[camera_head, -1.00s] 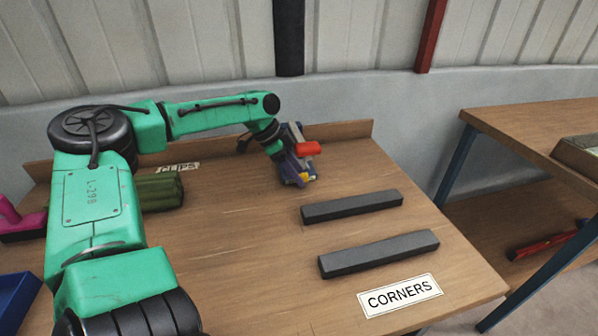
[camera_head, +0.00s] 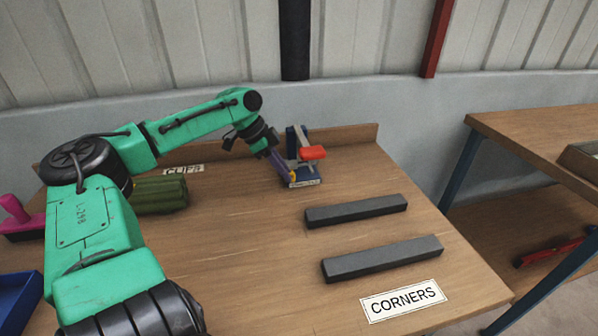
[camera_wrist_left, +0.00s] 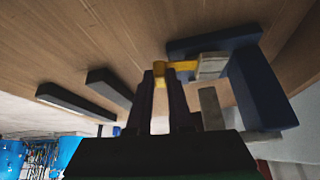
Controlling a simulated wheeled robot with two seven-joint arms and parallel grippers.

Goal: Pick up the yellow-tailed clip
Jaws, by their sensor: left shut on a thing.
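The yellow-tailed clip shows as a small yellow piece (camera_head: 292,178) at the front left of a dark blue fixture with a red part (camera_head: 313,153). In the left wrist view the yellow tail (camera_wrist_left: 160,72) sits at my left fingertips, and a grey piece (camera_wrist_left: 212,65) adjoins its right side. My left gripper (camera_head: 288,175) reaches down from the left, its purple fingers shut on the yellow tail. The blue fixture (camera_wrist_left: 262,90) fills the right of the wrist view. I cannot tell whether the clip is clear of the fixture. My right gripper is not in view.
Two dark grey bars (camera_head: 357,211) (camera_head: 383,259) lie right of centre, above a CORNERS label (camera_head: 403,300). A green ribbed bundle (camera_head: 160,194), a pink object (camera_head: 18,218) and a blue bin (camera_head: 18,300) are at left. The central wood is clear.

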